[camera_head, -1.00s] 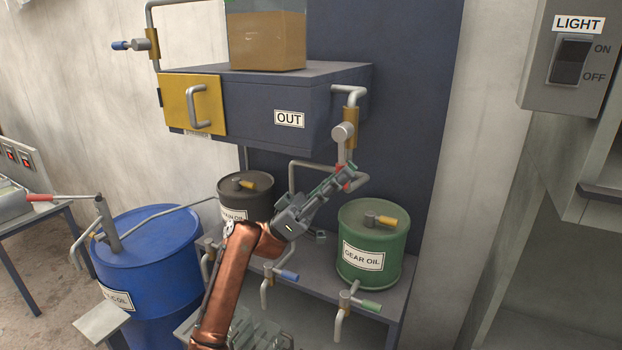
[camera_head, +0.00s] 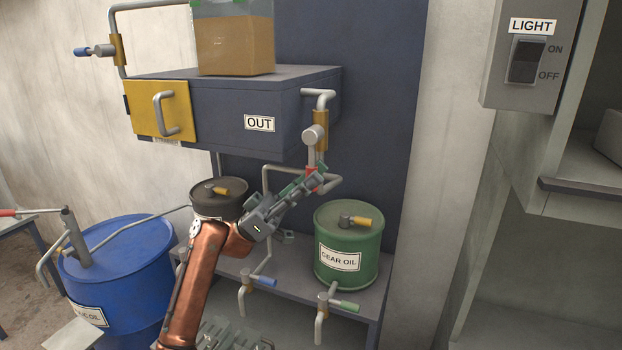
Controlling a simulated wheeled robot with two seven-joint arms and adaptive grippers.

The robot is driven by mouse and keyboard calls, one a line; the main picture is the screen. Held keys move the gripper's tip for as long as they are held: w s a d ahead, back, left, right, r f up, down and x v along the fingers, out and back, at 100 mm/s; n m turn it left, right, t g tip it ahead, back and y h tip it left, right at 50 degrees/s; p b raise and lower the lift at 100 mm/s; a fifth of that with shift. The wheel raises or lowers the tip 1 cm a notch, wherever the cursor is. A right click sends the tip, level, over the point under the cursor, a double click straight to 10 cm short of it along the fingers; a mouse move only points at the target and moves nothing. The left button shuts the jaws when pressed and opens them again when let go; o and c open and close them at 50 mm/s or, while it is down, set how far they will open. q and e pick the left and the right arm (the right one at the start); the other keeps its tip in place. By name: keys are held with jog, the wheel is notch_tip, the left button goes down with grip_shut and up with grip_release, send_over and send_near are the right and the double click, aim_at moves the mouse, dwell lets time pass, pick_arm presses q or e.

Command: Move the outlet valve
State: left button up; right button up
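The outlet valve (camera_head: 320,122) is a brass body on a grey pipe at the right side of the dark box labelled OUT (camera_head: 259,123). Its grey lever hangs down from a round hub and ends in a red handle (camera_head: 312,181).
A green gear oil drum (camera_head: 348,245) stands right of the gripper, and a dark drum (camera_head: 218,195) stands left. Both are on a grey shelf with taps below. A blue drum (camera_head: 120,270) is at the left. A light switch box (camera_head: 525,60) is at the upper right.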

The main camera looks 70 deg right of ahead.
jog(key=v, duration=1.2)
dwell(0.7)
